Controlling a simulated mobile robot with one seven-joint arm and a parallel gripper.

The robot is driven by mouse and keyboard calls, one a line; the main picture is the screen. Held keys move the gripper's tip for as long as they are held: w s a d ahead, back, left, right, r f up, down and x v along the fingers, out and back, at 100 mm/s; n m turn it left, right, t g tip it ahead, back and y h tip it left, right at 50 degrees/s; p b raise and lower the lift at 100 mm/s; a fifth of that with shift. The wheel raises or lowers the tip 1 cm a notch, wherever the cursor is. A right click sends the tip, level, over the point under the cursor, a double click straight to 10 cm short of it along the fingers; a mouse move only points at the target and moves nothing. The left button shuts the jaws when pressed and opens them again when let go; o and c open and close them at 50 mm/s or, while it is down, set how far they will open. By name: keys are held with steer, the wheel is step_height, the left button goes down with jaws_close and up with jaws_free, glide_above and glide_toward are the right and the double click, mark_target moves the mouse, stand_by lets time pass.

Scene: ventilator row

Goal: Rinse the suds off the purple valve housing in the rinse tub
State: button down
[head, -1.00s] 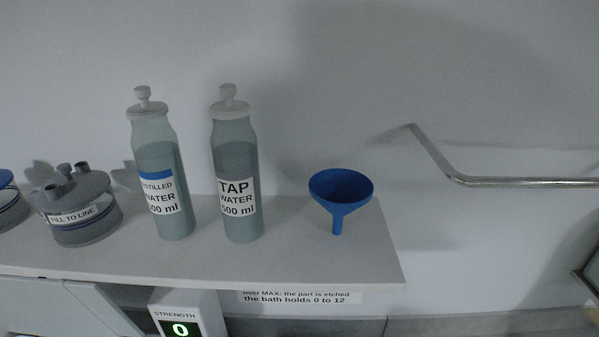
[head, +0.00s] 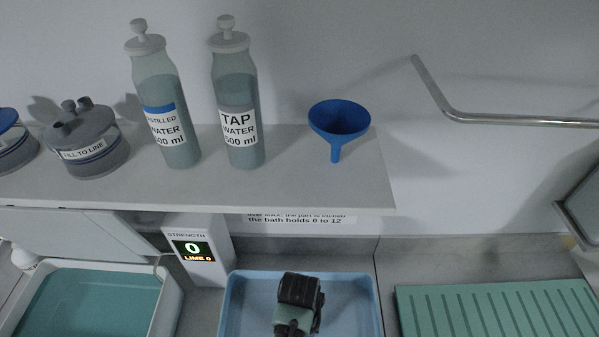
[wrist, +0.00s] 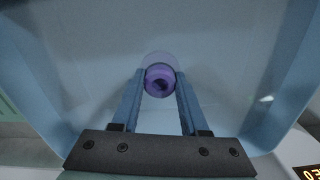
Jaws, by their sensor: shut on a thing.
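The purple valve housing (wrist: 160,80) shows end-on in the wrist view, a round part with a dark opening. My gripper (wrist: 161,84) is shut on it, with one blue-grey finger on each side. A faint, pale rounded shape shows just beyond the housing; I cannot tell whether it is suds. The housing is inside or over the light blue tub (wrist: 60,75), whose walls surround it. In the head view my gripper's dark body (head: 298,300) is over the blue tub (head: 232,308); the fingers and housing are hidden there.
A tub of teal liquid (head: 90,300) stands left, a green ribbed mat (head: 500,310) right. A strength display (head: 195,255) reads 0. The shelf above holds a lidded chamber (head: 85,140), distilled (head: 165,115) and tap water bottles (head: 238,120), and a blue funnel (head: 340,120). A rail (head: 500,118) is at right.

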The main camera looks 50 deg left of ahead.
steer(key=shift+r+p, duration=2.3)
steer(key=shift+r, duration=0.3)
steer(key=shift+r+p, duration=0.4)
steer(key=shift+r, duration=2.35)
steer(key=shift+r, duration=0.1)
step_height(320, 180, up, 4)
steer(key=shift+f, duration=0.1)
